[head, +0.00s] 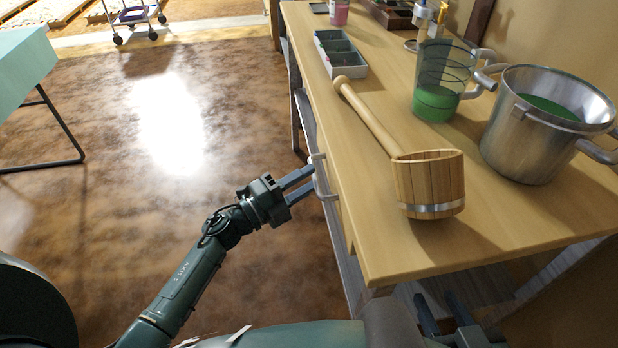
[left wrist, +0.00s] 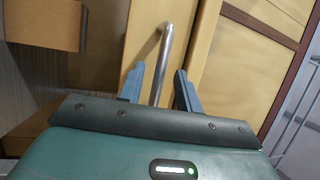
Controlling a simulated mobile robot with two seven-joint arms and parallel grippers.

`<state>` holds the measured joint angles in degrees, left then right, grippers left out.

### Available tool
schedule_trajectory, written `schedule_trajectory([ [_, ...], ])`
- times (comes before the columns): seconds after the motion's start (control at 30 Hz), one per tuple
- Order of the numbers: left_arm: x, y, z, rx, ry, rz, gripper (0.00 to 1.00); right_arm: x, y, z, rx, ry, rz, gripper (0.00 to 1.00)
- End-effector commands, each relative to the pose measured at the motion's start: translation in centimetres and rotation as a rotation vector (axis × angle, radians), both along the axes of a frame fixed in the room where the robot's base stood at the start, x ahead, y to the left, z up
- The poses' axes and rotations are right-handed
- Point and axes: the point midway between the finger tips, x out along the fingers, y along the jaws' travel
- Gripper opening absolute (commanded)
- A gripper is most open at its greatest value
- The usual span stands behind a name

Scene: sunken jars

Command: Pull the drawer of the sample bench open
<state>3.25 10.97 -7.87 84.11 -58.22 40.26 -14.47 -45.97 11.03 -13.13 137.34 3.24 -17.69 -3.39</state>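The sample bench (head: 300,20) is a long light-wood table along the right in the head view. A metal bar handle (head: 320,178) sticks out from its left side, on the drawer front (left wrist: 143,28), which shows as light wood in the left wrist view. The drawer front looks flush, though its edges are hard to see. My left gripper (head: 311,178) is at the handle. In the left wrist view its fingers stand apart, with the handle (left wrist: 165,45) between them and gaps on both sides. My right gripper (head: 437,300) is open and empty, low by the bench's near end.
The floor (head: 120,200) left of the bench is clear. A teal-topped table (head: 22,62) stands far left.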

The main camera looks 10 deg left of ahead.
Motion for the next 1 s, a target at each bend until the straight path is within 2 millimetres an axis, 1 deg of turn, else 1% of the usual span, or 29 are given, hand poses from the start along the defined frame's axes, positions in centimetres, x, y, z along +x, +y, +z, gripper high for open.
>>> schedule_trajectory([
  [0.03, 0.37, -0.37, 0.09, -0.001, 0.000, 0.000, 0.34, 0.00, 0.01, -0.06, -0.001, 0.001, 0.000, 0.36],
  [0.17, 0.82, -0.84, 0.16, 0.000, 0.002, 0.001, 0.34, -0.01, 0.01, -0.10, -0.002, 0.001, 0.001, 0.36],
  [0.43, 0.89, -0.90, 0.19, 0.000, 0.002, 0.001, 0.34, -0.02, 0.03, -0.13, -0.002, 0.002, 0.002, 0.36],
  [0.47, 0.89, -0.90, 0.19, 0.000, 0.002, 0.001, 0.33, -0.01, 0.04, -0.13, -0.002, 0.002, 0.002, 0.36],
  [0.87, 0.87, -0.88, 0.19, 0.000, 0.002, 0.001, 0.00, 0.01, 0.08, -0.11, -0.002, 0.001, 0.003, 0.36],
  [1.0, 0.87, -0.87, 0.18, 0.000, 0.002, 0.001, 0.00, 0.02, 0.08, -0.10, -0.002, 0.001, 0.003, 0.36],
])
